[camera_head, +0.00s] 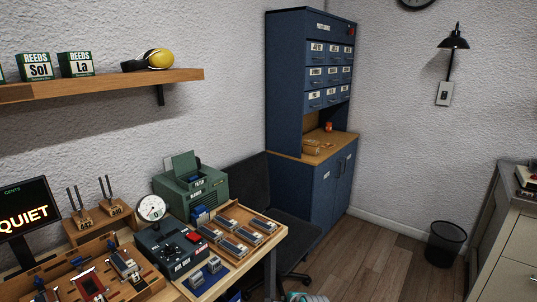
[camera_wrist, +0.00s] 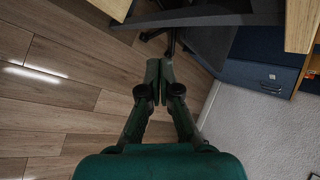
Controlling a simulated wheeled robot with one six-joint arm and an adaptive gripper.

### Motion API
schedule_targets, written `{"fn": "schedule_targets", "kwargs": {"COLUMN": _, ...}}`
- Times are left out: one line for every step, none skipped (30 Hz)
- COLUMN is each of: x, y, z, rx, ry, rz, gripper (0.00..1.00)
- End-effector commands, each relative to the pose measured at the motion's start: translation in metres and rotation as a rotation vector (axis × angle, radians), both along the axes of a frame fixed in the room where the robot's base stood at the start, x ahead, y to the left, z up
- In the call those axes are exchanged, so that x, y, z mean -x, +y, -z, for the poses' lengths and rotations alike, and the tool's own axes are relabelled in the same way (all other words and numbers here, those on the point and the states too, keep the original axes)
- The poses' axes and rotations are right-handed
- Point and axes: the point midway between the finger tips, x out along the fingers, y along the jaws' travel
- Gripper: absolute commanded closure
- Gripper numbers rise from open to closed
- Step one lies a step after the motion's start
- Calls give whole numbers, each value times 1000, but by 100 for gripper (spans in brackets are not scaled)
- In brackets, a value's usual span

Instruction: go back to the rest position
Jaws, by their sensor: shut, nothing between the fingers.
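My gripper (camera_wrist: 159,72) is in the wrist view, with its two dark green fingers together at the tips. It is shut and empty, held over the wood floor (camera_wrist: 60,75) with the floor and a desk edge beyond it. In the head view, a small green and grey part at the bottom edge may be mine, but most of my arm is out of view. No object touches the fingers.
A workbench (camera_head: 262,243) with instruments and trays stands at left. A dark office chair (camera_head: 285,215) is behind it. A blue cabinet (camera_head: 300,190) fills the corner. A black bin (camera_head: 445,244) and a grey cabinet (camera_head: 505,235) stand right. Floor (camera_head: 385,265) between is clear.

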Motion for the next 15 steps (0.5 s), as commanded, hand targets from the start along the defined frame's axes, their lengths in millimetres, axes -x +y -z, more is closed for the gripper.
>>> {"fn": "schedule_targets", "kwargs": {"x": 19, "y": -6, "z": 18, "rx": 29, "ry": -17, "rz": -17, "gripper": 100}}
{"fn": "schedule_targets", "kwargs": {"x": 29, "y": -10, "z": 26, "rx": 47, "ry": -32, "rz": -28, "gripper": 100}}
{"fn": "schedule_targets", "kwargs": {"x": 41, "y": -14, "z": 35, "rx": 72, "ry": -51, "rz": -44, "gripper": 100}}
{"fn": "schedule_targets", "kwargs": {"x": 51, "y": -17, "z": 42, "rx": 90, "ry": -64, "rz": -55, "gripper": 100}}
{"fn": "schedule_targets", "kwargs": {"x": 61, "y": -21, "z": 49, "rx": 109, "ry": -79, "rz": -66, "gripper": 100}}
{"fn": "schedule_targets", "kwargs": {"x": 74, "y": -25, "z": 57, "rx": 136, "ry": -97, "rz": -81, "gripper": 100}}
{"fn": "schedule_targets", "kwargs": {"x": 84, "y": -28, "z": 62, "rx": 155, "ry": -111, "rz": -92, "gripper": 100}}
{"fn": "schedule_targets", "kwargs": {"x": 95, "y": -32, "z": 68, "rx": 175, "ry": -124, "rz": -103, "gripper": 100}}
{"fn": "schedule_targets", "kwargs": {"x": 109, "y": -36, "z": 74, "rx": 202, "ry": -142, "rz": -119, "gripper": 100}}
{"fn": "schedule_targets", "kwargs": {"x": 119, "y": -39, "z": 79, "rx": 222, "ry": -155, "rz": -130, "gripper": 100}}
{"fn": "schedule_targets", "kwargs": {"x": 130, "y": -42, "z": 83, "rx": 242, "ry": -169, "rz": -140, "gripper": 100}}
{"fn": "schedule_targets", "kwargs": {"x": 144, "y": -46, "z": 88, "rx": 271, "ry": -186, "rz": -156, "gripper": 100}}
{"fn": "schedule_targets", "kwargs": {"x": 155, "y": -49, "z": 91, "rx": 292, "ry": -198, "rz": -167, "gripper": 100}}
{"fn": "schedule_targets", "kwargs": {"x": 166, "y": -52, "z": 94, "rx": 313, "ry": -212, "rz": -178, "gripper": 100}}
{"fn": "schedule_targets", "kwargs": {"x": 181, "y": -56, "z": 98, "rx": 342, "ry": -227, "rz": -192, "gripper": 100}}
